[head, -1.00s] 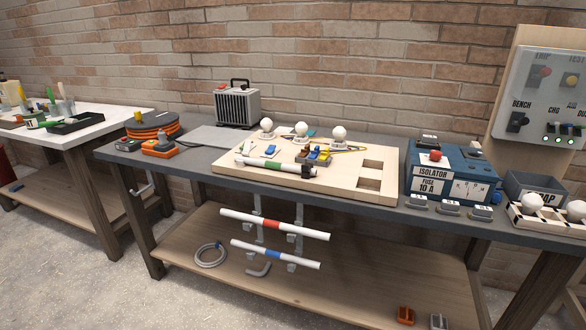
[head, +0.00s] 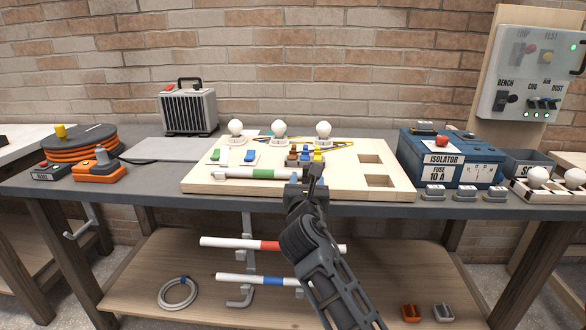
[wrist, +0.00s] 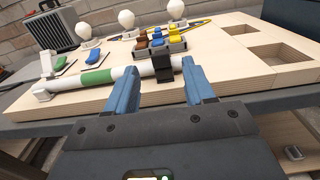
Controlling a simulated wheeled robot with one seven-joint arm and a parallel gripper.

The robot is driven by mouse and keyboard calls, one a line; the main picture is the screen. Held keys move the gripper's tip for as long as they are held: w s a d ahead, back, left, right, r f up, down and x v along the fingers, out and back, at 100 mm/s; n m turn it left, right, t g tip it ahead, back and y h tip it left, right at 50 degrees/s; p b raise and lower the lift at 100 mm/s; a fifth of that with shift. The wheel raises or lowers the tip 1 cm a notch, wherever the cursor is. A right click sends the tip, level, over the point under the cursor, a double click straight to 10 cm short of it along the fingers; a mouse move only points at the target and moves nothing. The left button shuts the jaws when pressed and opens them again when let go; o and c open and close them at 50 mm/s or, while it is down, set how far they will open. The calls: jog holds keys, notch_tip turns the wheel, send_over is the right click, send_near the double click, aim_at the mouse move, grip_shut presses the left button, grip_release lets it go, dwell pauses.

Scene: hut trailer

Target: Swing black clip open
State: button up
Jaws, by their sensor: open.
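The black clip (wrist: 162,68) sits around the right end of a white tube with a green band (wrist: 98,76), which lies along the front of a wooden board (wrist: 215,95). In the head view the clip (head: 293,178) is partly hidden by my gripper (head: 314,174). My gripper (wrist: 157,76) is open and empty. In the wrist view its two blue fingers point at the board's front edge, and the clip appears between them. I cannot tell whether the fingers touch anything.
Three white bulbs (head: 279,128) stand at the back of the board. Two square recesses (head: 380,181) are at its right. A blue isolator box (head: 452,160) stands farther right. Two banded tubes (head: 225,243) hang below the bench top.

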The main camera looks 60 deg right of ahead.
aim_at(307, 169)
jog(key=shift+w+d+r, duration=0.15)
jog(key=shift+d, duration=0.2)
jog(key=x, duration=0.7)
jog(key=shift+d, duration=0.15)
jog(key=shift+c, duration=0.3)
jog(key=shift+p, duration=0.35)
jog(key=c, duration=0.9)
